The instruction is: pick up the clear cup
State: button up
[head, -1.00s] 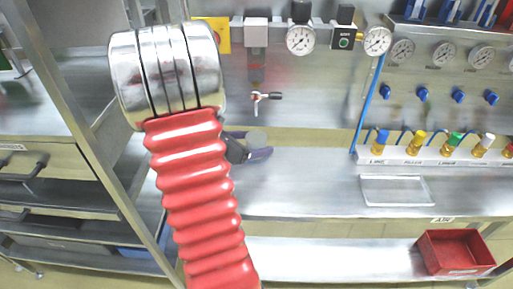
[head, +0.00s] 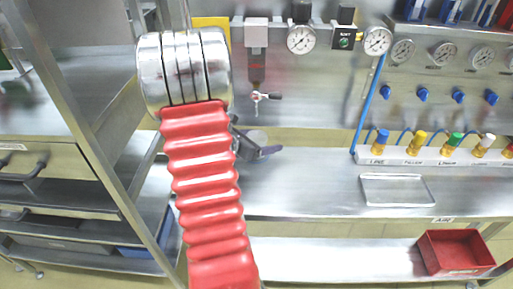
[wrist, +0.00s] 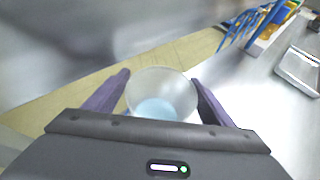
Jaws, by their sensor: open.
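The clear cup (wrist: 163,92) shows in the wrist view as a see-through round cup with a pale blue bottom. It sits between the two purple fingers of my gripper (wrist: 162,85), with a gap visible near the right finger. In the head view the cup (head: 256,136) is a small greyish shape beside my gripper (head: 258,150). My gripper is open there, partly hidden behind my red ribbed arm. Whether either finger touches the cup I cannot tell.
A steel bench (head: 310,185) lies below, largely clear. A shallow metal tray (head: 398,190) rests on it to the right. A red bin (head: 455,252) stands on the lower shelf.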

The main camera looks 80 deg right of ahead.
aim_at(264, 133)
dwell(0.4)
jog(key=c, duration=1.2)
jog(key=shift+r, duration=0.2)
jog(key=shift+r, duration=0.95)
jog(key=shift+w+a+r, duration=0.25)
jog(key=shift+a+r, duration=0.05)
jog(key=shift+r, duration=0.35)
jog(key=w+a, duration=0.3)
jog(key=a, duration=0.2)
jog(key=w+a, duration=0.3)
jog(key=a, duration=0.1)
jog(key=w+a, duration=0.3)
jog(key=a, duration=0.2)
jog(key=shift+w+a, duration=0.1)
jog(key=shift+a, duration=0.25)
